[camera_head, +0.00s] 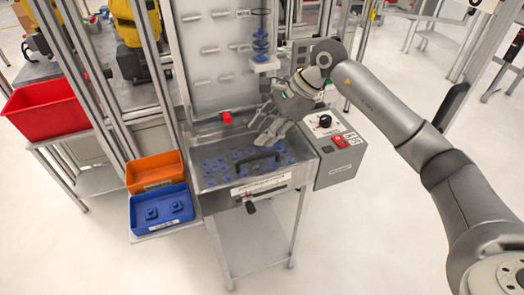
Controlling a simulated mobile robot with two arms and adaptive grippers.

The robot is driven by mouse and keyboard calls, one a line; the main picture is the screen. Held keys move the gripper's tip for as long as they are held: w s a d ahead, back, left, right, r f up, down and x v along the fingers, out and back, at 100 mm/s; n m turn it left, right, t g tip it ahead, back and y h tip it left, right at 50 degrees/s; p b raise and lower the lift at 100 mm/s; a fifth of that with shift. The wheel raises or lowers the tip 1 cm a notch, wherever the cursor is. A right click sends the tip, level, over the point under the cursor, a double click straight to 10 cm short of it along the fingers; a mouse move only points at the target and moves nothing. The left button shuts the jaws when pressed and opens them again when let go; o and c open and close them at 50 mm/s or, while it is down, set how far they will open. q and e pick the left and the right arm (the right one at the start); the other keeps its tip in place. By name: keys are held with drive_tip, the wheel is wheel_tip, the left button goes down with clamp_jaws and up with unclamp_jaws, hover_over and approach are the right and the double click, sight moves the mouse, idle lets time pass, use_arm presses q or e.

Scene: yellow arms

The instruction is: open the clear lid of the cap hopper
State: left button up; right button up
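The cap hopper (205,189) is a metal bin with many blue caps in it, in the middle of the head view. Its clear lid (222,150) is hard to make out; it appears to lie down over the bin, and the caps show through. A black handle (262,156) sits near the front edge. My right gripper (253,132) hangs over the back right part of the hopper, behind the handle and apart from it. Its fingers look spread, with nothing between them. My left gripper is not in view.
A grey control box (338,165) with a black knob and red buttons adjoins the hopper's right side. An orange bin (153,170) and a blue bin (161,210) stand at left, a red bin (48,108) farther left. Floor in front is clear.

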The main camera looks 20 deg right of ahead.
sight(259, 156)
drive_tip(key=shift+h, duration=0.9)
drive_tip(key=f+p, duration=0.1)
drive_tip(key=f, duration=0.1)
drive_tip(key=w+f+p, duration=0.1)
drive_tip(key=f, duration=0.2)
drive_tip(key=f+p, duration=0.1)
drive_tip(key=f, duration=0.2)
drive_tip(key=shift+w+f, duration=0.2)
drive_tip(key=shift+w, duration=0.15)
drive_tip(key=shift+w+a+f, duration=0.1)
drive_tip(key=shift+a+f, duration=0.05)
drive_tip(key=shift+f, duration=0.45)
clamp_jaws()
